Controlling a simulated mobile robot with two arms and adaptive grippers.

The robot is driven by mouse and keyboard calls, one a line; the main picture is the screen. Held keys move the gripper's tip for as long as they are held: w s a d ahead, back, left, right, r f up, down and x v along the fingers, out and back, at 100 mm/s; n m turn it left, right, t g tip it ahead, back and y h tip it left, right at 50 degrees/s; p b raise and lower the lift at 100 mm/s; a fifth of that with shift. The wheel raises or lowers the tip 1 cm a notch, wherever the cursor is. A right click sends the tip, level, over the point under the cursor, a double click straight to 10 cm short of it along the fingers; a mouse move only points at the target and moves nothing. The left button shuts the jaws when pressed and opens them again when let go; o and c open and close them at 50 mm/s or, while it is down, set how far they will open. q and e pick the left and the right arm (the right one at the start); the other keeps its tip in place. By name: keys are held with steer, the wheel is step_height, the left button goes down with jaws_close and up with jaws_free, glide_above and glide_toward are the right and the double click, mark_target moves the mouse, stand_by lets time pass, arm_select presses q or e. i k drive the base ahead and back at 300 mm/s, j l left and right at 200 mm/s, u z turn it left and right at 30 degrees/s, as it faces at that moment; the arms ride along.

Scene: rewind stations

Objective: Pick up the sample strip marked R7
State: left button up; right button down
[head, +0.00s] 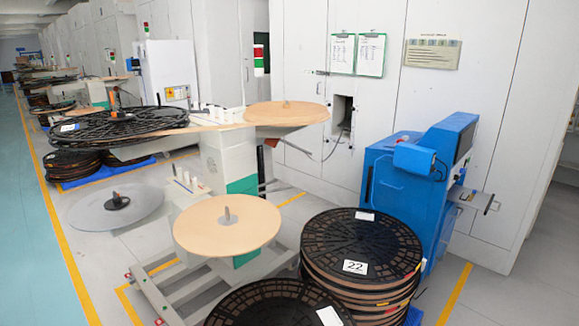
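No strip with a readable R7 mark shows in the head view. Neither of my grippers is in view.
A stack of black reels (362,246) stands beside a blue machine (414,190). A rewind stand with round tan plates (227,225) is left of it. Two green-framed clipboards (371,55) hang on the wall. Open floor (35,215) lies along the left.

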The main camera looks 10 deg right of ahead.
mark_target(473, 193)
steer(key=i+l+u, duration=0.15)
steer(key=l+u, duration=0.3)
steer(key=l, duration=0.25)
steer(key=l+u, duration=0.45)
steer(key=l, duration=0.2)
steer(key=k+l+u, duration=0.1)
steer(key=l+u, duration=0.35)
steer(key=l, duration=0.25)
steer(key=l+z, duration=0.15)
steer(key=l, duration=0.35)
steer(key=i+l+z, duration=0.15)
steer(key=l, duration=0.35)
